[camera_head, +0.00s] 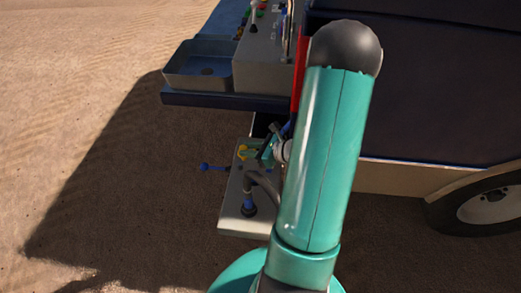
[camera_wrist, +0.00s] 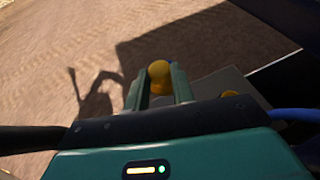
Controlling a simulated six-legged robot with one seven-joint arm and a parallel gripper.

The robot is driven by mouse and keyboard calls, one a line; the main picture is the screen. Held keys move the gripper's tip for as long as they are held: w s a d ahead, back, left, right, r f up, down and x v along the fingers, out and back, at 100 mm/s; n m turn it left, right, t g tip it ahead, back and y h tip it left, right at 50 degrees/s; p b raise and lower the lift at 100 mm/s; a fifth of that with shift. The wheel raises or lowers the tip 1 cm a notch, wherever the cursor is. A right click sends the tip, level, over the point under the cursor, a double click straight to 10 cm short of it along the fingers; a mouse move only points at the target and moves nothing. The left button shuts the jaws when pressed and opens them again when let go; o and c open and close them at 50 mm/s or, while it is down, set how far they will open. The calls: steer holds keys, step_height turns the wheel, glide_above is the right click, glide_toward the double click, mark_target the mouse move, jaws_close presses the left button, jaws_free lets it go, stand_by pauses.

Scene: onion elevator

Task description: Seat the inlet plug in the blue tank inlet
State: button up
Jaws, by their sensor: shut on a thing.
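My gripper (camera_wrist: 157,82) has its two teal fingers on either side of a yellow round-topped piece (camera_wrist: 159,72), which looks like the inlet plug, and is shut on it. In the head view my gripper (camera_head: 264,153) is small and partly behind my arm, at the upper part of a pale panel (camera_head: 236,222). Yellow (camera_head: 246,152) shows at its left side. The plug's lower end is hidden, so I cannot tell whether it is in an opening. A blue fitting (camera_head: 249,207) with a grey hose is on the panel; I cannot tell if this is the blue tank inlet.
A blue-knobbed rod (camera_head: 206,167) sticks out left of the panel. A grey sink (camera_head: 198,66) and a control box (camera_head: 258,62) stand above on a dark shelf. A dark vehicle body (camera_head: 430,90) and wheel (camera_head: 488,207) are at right. Open sand lies left.

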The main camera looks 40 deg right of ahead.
steer(key=shift+s+d+f, duration=0.35)
steer(key=shift+s+f, duration=0.05)
steer(key=shift+f, duration=0.9)
steer(key=shift+s+d+f, duration=0.3)
steer(key=shift+s+f, duration=0.1)
steer(key=shift+f, duration=0.85)
steer(key=shift+s+d+f, duration=0.35)
steer(key=shift+s+f, duration=0.05)
steer(key=shift+f, duration=0.9)
steer(key=shift+f, duration=0.3)
steer(key=shift+f, duration=0.35)
steer(key=shift+f, duration=0.9)
steer(key=shift+f, duration=0.3)
steer(key=shift+f, duration=0.4)
